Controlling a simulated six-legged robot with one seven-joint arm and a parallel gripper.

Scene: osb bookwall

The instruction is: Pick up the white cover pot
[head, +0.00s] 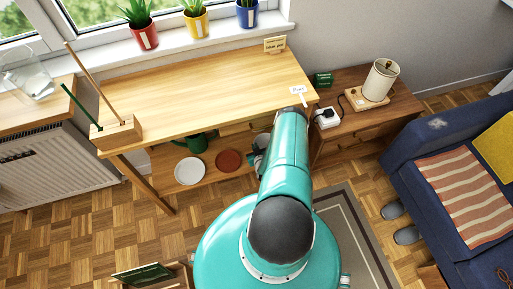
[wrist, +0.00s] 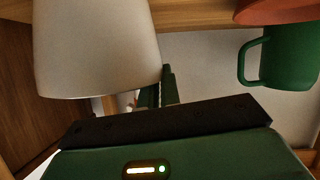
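The white cover pot (wrist: 97,45) fills the upper left of the wrist view, very close to the camera, its sides widening toward the lower end in the picture. My gripper (wrist: 165,88) shows as a dark green body with a black bar and one green finger beside the pot's lower right edge. The pot seems to cover the rest of the fingers, so their spacing and any contact are not clear.
A green handled vessel (wrist: 285,55) is right of the pot, touching or near a terracotta dish (wrist: 275,10).

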